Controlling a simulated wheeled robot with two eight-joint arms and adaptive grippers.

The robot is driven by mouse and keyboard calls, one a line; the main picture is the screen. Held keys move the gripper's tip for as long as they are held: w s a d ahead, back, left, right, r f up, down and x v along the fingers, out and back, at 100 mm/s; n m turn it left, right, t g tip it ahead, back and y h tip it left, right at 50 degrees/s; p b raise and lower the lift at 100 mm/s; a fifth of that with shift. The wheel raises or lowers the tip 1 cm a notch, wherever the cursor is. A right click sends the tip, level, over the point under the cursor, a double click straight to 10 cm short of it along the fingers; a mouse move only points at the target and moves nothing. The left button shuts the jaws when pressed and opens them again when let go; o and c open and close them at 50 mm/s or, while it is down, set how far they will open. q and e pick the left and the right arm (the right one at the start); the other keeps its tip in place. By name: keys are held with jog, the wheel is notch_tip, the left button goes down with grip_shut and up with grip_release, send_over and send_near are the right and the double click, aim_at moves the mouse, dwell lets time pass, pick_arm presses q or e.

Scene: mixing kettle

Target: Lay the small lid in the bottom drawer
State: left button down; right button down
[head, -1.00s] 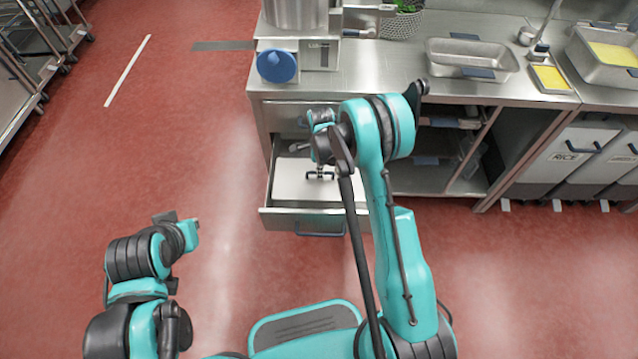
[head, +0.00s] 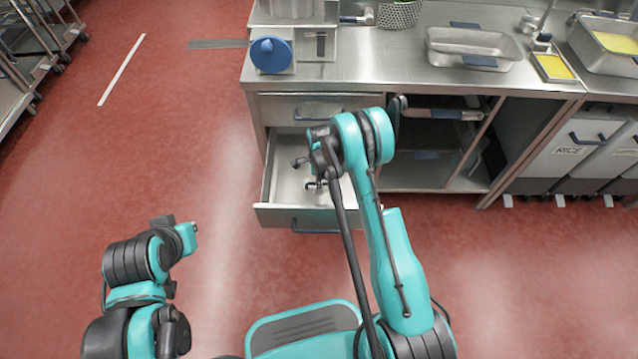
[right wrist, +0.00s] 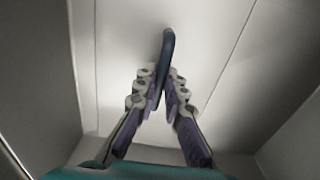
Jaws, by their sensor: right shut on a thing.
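The small lid (right wrist: 130,45) is a flat pale metal plate with a dark blue bar handle (right wrist: 166,62). In the right wrist view, the fingers of my right gripper (right wrist: 163,98) are shut on the handle from both sides. The lid lies flat between the walls of the open bottom drawer (head: 272,216), low inside it; I cannot tell whether it touches the floor. In the head view my right gripper (head: 312,174) reaches down into the drawer, and the lid hardly stands out from the drawer's metal. My left gripper (head: 178,225) is far from the drawer, its fingers unclear.
The upper drawer (head: 315,108) is closed above the open one. The counter holds a device with a blue knob (head: 271,54) and a steel pan (head: 470,46). Open shelves (head: 430,165) lie right of the drawers.

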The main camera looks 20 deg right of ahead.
jog(key=c, duration=1.6)
grip_release()
jog(key=shift+f, duration=0.1)
